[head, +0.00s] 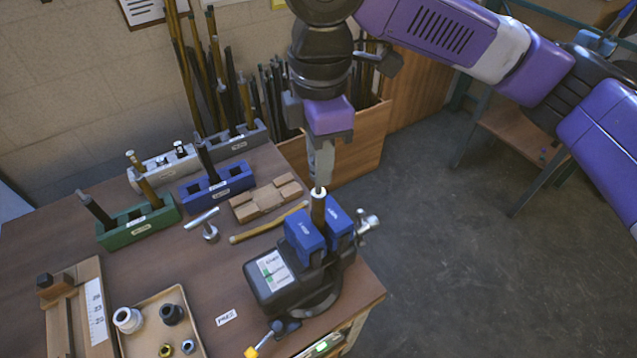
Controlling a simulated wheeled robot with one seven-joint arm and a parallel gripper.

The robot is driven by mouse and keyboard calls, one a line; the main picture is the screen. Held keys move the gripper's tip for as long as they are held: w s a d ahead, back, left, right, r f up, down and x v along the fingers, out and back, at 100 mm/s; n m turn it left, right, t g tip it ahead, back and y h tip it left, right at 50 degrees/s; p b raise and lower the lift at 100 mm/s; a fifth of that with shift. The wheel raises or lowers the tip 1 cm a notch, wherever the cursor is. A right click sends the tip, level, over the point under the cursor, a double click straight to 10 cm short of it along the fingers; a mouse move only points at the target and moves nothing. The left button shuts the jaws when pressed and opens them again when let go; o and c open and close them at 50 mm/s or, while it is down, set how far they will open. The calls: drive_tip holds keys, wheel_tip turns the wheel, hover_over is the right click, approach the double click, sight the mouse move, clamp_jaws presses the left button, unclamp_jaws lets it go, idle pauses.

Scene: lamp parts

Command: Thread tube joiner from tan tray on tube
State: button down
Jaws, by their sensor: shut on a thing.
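A brown tube (318,212) stands upright in the blue jaws of a black vise (280,283) at the table's front right corner. My gripper (319,184) points straight down above the tube. Its fingers are shut on a small pale ring, the tube joiner (318,192), at the tube's top end. The fingers partly hide the joiner, so I cannot tell how far it is around the tube.
Green (139,222), blue (218,186) and grey (170,168) racks hold upright rods at the back. A wooden block (265,199), a loose rod (266,228) and a metal part (210,232) lie behind the vise. A ruler fixture (97,309) is left of the tray.

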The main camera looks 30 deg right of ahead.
drive_tip(key=shift+f+b, duration=0.35)
drive_tip(key=shift+f, duration=0.85)
idle(1.7)
drive_tip(key=c, duration=2)
unclamp_jaws()
clamp_jaws()
drive_tip(key=shift+s+f, duration=0.1)
drive_tip(key=shift+f, duration=0.15)
drive_tip(key=shift+m+p, duration=1.95)
drive_tip(key=shift+m, duration=0.15)
drive_tip(key=shift+a, duration=0.1)
